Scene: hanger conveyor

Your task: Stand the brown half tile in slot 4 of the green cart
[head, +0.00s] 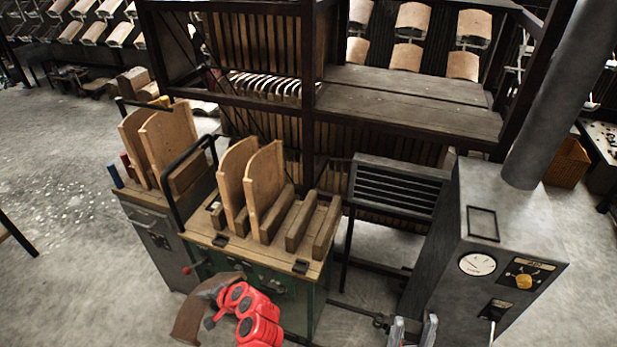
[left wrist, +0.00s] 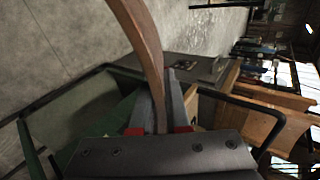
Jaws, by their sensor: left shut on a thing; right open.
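The brown half tile (head: 194,318) is a curved dark-brown piece at the bottom of the head view. My left gripper (head: 212,292) is shut on it, in front of and below the wooden top of the green cart (head: 303,291). In the left wrist view the tile (left wrist: 146,38) rises between the two fingers of the left gripper (left wrist: 161,112). On the cart, two tan tiles (head: 265,183) stand upright in the left slots. The wooden rails (head: 302,222) to their right hold no tile. My right gripper (head: 412,333) is open and empty at the bottom edge, right of the cart.
A grey cart (head: 160,240) with two upright tan tiles stands left of the green cart. A black tube handle (head: 183,160) rises between them. A grey cabinet (head: 492,225) with a gauge stands at right. A dark rack (head: 400,105) is behind.

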